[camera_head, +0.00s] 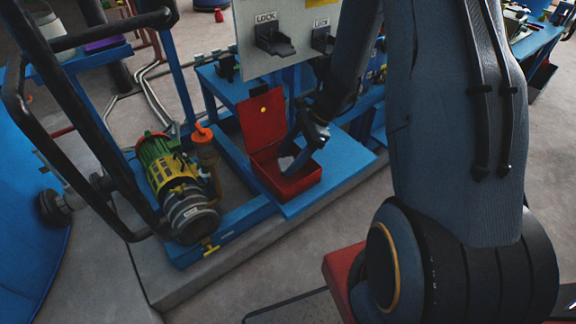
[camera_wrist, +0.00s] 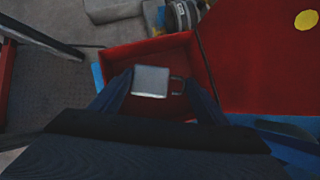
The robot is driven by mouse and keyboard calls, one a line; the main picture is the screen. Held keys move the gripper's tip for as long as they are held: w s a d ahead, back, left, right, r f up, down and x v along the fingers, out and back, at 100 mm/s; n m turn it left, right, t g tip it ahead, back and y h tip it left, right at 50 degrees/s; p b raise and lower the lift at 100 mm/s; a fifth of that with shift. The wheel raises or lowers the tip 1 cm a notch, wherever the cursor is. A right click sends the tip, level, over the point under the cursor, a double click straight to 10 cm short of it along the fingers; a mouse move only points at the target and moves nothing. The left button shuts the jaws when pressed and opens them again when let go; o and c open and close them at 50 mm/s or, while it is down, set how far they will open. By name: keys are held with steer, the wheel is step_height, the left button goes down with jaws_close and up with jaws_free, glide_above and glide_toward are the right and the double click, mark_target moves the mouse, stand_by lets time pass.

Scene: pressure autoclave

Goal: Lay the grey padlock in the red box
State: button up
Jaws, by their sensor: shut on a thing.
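The red box (camera_head: 301,184) stands with its lid (camera_head: 263,121) open on a blue platform. In the wrist view the red box (camera_wrist: 121,53) lies straight below, with its lid (camera_wrist: 260,50) spread to the right. The grey padlock (camera_wrist: 151,82) shows between my fingers, its dark shackle pointing right. My gripper (camera_wrist: 158,88) is shut on the padlock and holds it over the box's inside. In the head view my gripper (camera_head: 296,152) reaches into the box opening. I cannot tell whether the padlock touches the box floor.
A green and yellow motor pump (camera_head: 172,181) stands left of the box, with an orange-topped part (camera_head: 204,142) beside it. A panel marked LOCK (camera_head: 268,52) rises behind the box. The blue platform (camera_head: 338,163) has bare room right of the box.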

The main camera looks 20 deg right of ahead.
steer(key=shift+f, duration=2.1)
steer(key=shift+f, duration=0.2)
steer(key=o, duration=0.8)
steer(key=shift+o, duration=0.2)
steer(key=shift+r, duration=0.1)
